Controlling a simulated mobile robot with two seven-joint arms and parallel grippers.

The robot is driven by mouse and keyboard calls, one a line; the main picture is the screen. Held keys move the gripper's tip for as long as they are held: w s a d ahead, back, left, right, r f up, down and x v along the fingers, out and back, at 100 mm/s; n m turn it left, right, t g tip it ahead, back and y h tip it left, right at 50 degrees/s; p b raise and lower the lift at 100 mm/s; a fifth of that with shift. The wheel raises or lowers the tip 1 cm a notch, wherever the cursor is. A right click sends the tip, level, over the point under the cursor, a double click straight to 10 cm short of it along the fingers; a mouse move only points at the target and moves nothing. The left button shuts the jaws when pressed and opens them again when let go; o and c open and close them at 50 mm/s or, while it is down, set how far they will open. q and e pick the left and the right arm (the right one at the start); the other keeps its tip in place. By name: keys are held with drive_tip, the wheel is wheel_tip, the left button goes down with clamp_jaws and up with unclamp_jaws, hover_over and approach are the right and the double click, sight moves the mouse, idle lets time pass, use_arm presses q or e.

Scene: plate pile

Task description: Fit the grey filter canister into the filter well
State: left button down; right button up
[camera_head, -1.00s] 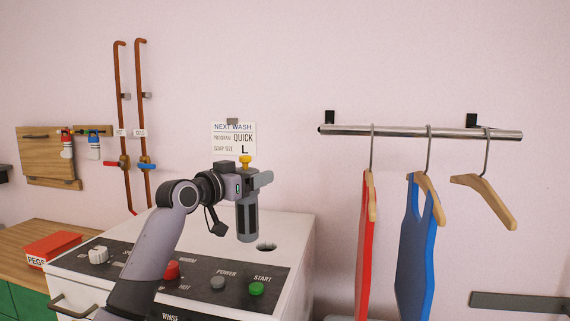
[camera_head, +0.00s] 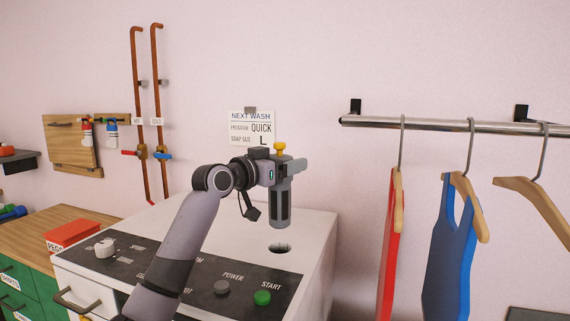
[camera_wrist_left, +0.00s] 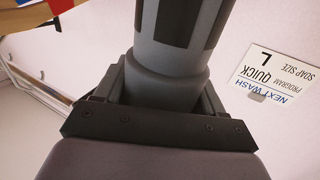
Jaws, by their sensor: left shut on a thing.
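The grey filter canister (camera_head: 281,206) has dark slots down its side and a yellow knob (camera_head: 279,147) at its top. My left gripper (camera_head: 283,170) is shut around its upper part and holds it upright in the air. The left wrist view also shows the canister (camera_wrist_left: 172,62) between the jaws. The filter well (camera_head: 280,248) is a dark round hole in the white washer top (camera_head: 225,225). In the head view the canister's lower end is just above the well, apart from it. My right gripper is not in view.
The washer's front panel has a green START button (camera_head: 262,298) and a grey POWER button (camera_head: 221,287). A rail (camera_head: 450,125) with red and blue garments hangs at the right. A red peg box (camera_head: 72,233) stands on the left counter.

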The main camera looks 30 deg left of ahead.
sight(285, 201)
use_arm(q)
drive_tip(key=shift+f+b, duration=1.4)
drive_tip(key=shift+f, duration=1.45)
drive_tip(key=shift+f+b, duration=0.3)
drive_tip(key=shift+f, duration=0.55)
drive_tip(key=shift+f+b, duration=0.6)
drive_tip(key=shift+f, duration=0.1)
drive_tip(key=shift+s+f, duration=0.1)
drive_tip(key=shift+f, duration=0.15)
